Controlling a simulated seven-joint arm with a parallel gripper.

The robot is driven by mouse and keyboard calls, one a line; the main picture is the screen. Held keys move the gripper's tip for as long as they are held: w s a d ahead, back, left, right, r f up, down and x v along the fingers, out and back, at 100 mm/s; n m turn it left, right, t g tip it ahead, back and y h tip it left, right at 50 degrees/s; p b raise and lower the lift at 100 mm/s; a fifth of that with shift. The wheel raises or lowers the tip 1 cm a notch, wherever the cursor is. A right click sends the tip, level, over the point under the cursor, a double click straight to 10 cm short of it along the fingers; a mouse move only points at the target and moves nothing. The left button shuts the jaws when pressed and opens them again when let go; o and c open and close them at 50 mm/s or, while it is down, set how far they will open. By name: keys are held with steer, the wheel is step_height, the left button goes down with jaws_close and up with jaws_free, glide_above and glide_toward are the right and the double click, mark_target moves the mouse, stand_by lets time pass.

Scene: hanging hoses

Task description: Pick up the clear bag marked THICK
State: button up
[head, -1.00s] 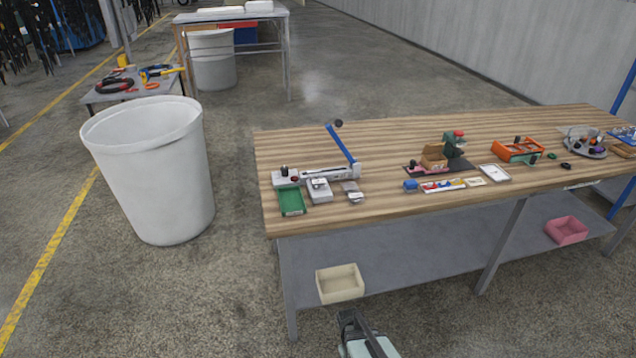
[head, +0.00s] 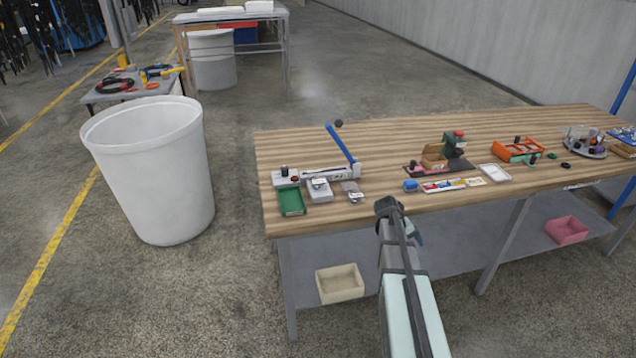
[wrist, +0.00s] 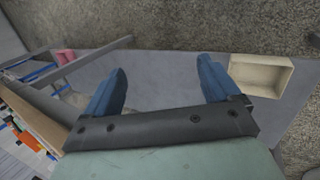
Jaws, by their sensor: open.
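A small clear bag (head: 353,191) with dark contents and a white label lies on the wooden bench near its front left, in the head view. Its print is too small to read. Another clear bag (head: 319,186) with a label appears on a white box just left of it. My gripper (head: 400,222) is at the bench's front edge, to the right of and nearer than the bags. In the wrist view my gripper (wrist: 162,82) shows two blue fingers spread wide with nothing between them. No bag can be made out in the wrist view.
A green tray (head: 291,202) and a blue-handled lever tool (head: 342,148) are near the bags. A blue item (head: 411,185) and a colourful strip (head: 443,185) lie to their right. The bench's front edge (head: 340,226) is close to my arm. A cream bin (head: 340,283) sits on the lower shelf.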

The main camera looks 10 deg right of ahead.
steer(key=w+d+r+h, duration=0.1)
steer(key=w+d+r, duration=0.2)
steer(key=d+r, duration=0.35)
steer(key=w+d+r+h, duration=0.1)
steer(key=w+d+r, duration=0.2)
steer(key=r, duration=0.7)
steer(key=w+a+r+y, duration=0.35)
steer(key=w+a, duration=0.35)
steer(key=a, duration=0.5)
steer(key=w+a+r+t+y, duration=0.1)
steer(key=w+a+r+y, duration=0.1)
steer(key=w+a+r, duration=0.65)
steer(key=w+a+r+y, duration=0.15)
steer(key=w+a, duration=0.35)
steer(key=a, duration=1)
glide_above(317, 176)
steer(key=shift+y, duration=0.3)
steer(key=f, duration=0.8)
steer(key=shift+s+a+f, duration=0.15)
steer(key=shift+a+f, duration=0.1)
steer(key=shift+a, duration=0.05)
steer(key=shift+d+f, duration=0.15)
steer(key=shift+f, duration=1.25)
steer(key=shift+d+f, duration=0.15)
steer(key=shift+f, duration=1.2)
steer(key=c, duration=1.2)
steer(key=shift+r, duration=0.15)
